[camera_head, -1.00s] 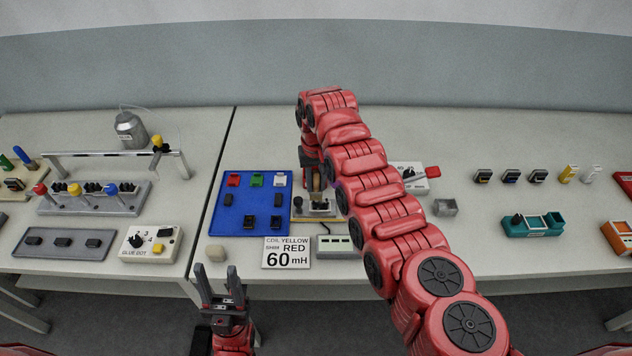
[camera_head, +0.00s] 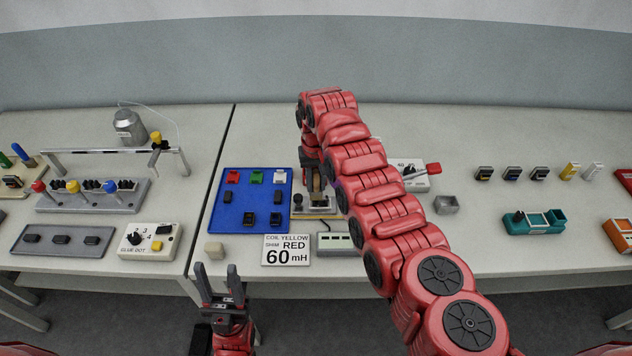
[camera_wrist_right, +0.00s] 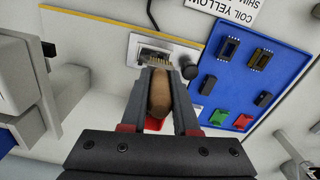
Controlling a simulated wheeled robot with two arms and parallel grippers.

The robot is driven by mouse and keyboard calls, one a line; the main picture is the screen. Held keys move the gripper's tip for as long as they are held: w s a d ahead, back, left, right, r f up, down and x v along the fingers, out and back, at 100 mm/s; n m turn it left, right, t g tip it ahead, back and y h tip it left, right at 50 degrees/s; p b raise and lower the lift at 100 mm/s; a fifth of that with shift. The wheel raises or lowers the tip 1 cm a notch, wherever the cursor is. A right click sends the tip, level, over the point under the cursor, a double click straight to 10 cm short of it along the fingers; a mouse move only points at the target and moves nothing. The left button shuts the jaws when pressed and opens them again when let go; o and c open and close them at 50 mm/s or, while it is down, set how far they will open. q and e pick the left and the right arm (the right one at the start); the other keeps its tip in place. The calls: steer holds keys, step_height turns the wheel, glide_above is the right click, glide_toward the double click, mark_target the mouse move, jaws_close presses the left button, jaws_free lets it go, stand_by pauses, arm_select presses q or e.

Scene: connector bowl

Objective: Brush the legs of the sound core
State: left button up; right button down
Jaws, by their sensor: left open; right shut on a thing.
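My right gripper (camera_wrist_right: 161,74) is shut on a brush with a brown wooden handle (camera_wrist_right: 160,95). Its pale bristles (camera_wrist_right: 155,60) are at the near edge of a small metal fixture (camera_wrist_right: 146,45); contact is unclear. In the head view the right gripper (camera_head: 315,183) is over this fixture (camera_head: 318,204), partly hidden by my arm. A core in the fixture cannot be made out clearly. Black cores (camera_head: 249,218) lie on the blue tray (camera_head: 233,208); they also show in the right wrist view (camera_wrist_right: 228,47). My left gripper (camera_head: 219,272) is open and empty before the table edge.
A sign (camera_head: 287,250) reads coil yellow, shim red, 60 mH. A black knob (camera_head: 297,199) stands beside the fixture. Red, green and white pieces (camera_head: 256,177) lie on the tray. A glue dot box (camera_head: 151,240) is at left. Free table lies beyond the tray.

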steer(key=shift+d, duration=0.1)
steer(key=shift+w+d+r+p, duration=0.15)
steer(key=shift+d+p, duration=0.3)
steer(key=shift+d, duration=0.65)
steer(key=shift+a, duration=0.1)
steer(key=shift+a+f+b, duration=0.2)
steer(key=shift+a+b, duration=0.4)
steer(key=shift+a, duration=0.15)
steer(key=shift+a+r, duration=0.15)
steer(key=shift+a, duration=0.2)
steer(key=shift+d, duration=0.15)
